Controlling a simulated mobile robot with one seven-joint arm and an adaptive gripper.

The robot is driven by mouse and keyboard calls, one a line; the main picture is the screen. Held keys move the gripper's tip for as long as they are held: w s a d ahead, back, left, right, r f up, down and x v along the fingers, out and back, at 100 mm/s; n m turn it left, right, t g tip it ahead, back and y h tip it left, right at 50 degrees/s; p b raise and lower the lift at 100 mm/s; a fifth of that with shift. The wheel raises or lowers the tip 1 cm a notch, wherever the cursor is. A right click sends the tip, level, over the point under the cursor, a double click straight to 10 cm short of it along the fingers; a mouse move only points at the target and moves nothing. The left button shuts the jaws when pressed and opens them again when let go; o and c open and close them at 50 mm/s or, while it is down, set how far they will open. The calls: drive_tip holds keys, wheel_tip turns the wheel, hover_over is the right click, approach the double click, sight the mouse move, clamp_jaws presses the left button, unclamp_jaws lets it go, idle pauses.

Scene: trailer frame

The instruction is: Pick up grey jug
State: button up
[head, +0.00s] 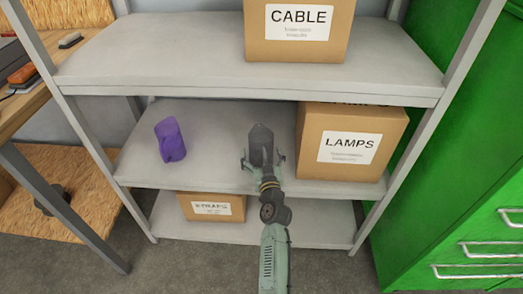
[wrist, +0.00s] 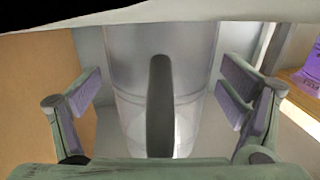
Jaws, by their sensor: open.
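The grey jug (head: 261,140) stands on the middle shelf, just left of the box marked LAMPS. In the wrist view the grey jug (wrist: 190,70) fills the middle, with its dark upright handle facing me. My gripper (head: 264,162) is at the jug in the head view. In the wrist view my gripper (wrist: 160,100) is open, with one finger on each side of the jug. Gaps show between the fingers and the jug's sides. The jug's lower front is partly hidden by my gripper in the head view.
The LAMPS box (head: 390,145) stands close on the right. A purple object (head: 170,140) stands to the left, with free shelf between. The upper shelf (head: 150,50) overhangs with a CABLE box (head: 335,45). Green drawers (head: 470,220) are at right.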

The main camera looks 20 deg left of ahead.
drive_tip(key=shift+c, duration=0.2)
drive_tip(key=c, duration=1.2)
